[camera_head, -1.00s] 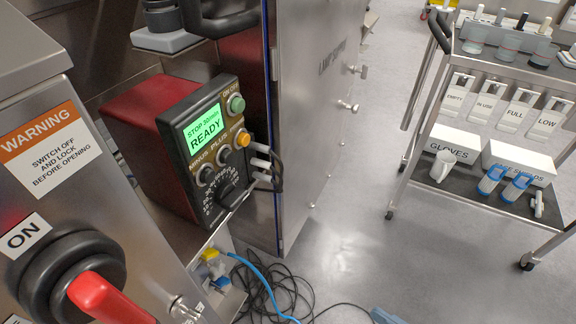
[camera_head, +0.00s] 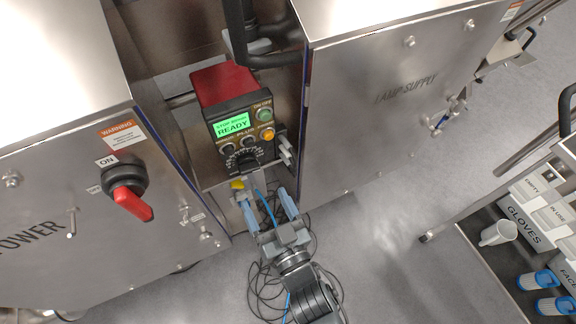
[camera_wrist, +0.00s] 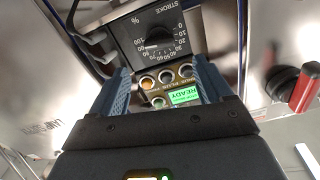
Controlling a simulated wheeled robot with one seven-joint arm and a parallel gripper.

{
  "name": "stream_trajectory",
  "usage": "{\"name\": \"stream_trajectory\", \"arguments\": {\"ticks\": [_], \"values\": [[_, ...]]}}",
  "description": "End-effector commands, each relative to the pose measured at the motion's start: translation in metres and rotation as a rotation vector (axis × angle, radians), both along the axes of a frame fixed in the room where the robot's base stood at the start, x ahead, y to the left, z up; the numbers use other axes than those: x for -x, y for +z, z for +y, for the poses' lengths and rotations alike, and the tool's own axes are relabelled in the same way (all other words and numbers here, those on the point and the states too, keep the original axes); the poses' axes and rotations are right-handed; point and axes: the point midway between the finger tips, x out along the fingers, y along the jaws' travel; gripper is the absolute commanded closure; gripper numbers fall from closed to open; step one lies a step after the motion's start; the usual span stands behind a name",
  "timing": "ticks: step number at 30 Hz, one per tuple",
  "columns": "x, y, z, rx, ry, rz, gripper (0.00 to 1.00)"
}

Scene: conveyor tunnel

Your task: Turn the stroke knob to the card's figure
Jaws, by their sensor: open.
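The black stroke knob (camera_head: 243,160) is on the lower front of a red-and-black control box (camera_head: 229,88). In the wrist view the knob (camera_wrist: 157,42) appears upside down, with a white percent scale around it; I cannot tell its exact setting. The box's green display (camera_head: 232,126) reads READY. My gripper (camera_head: 266,203) is open and empty, below and in front of the box, apart from the knob. In the wrist view its blue fingers (camera_wrist: 161,72) flank the panel's buttons, and the knob lies beyond the tips. I cannot make out a card with a figure.
A steel cabinet with a red switch handle (camera_head: 132,203) stands left, and the lamp supply cabinet (camera_head: 400,100) right, leaving a narrow gap. Grey connectors (camera_head: 284,150) stick out beside the knob. Cables (camera_head: 262,290) lie on the floor. A cart (camera_head: 480,260) stands far right.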

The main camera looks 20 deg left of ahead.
Motion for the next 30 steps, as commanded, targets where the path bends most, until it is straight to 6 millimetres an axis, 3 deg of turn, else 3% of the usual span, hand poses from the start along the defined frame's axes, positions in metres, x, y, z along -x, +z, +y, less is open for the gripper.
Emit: {"name": "stream_trajectory", "arguments": {"ticks": [18, 30], "values": [[-0.046, 0.002, 0.059, -0.003, 0.009, 0.000, 0.21], [-0.051, 0.002, 0.065, -0.002, 0.008, -0.001, 0.21]]}}
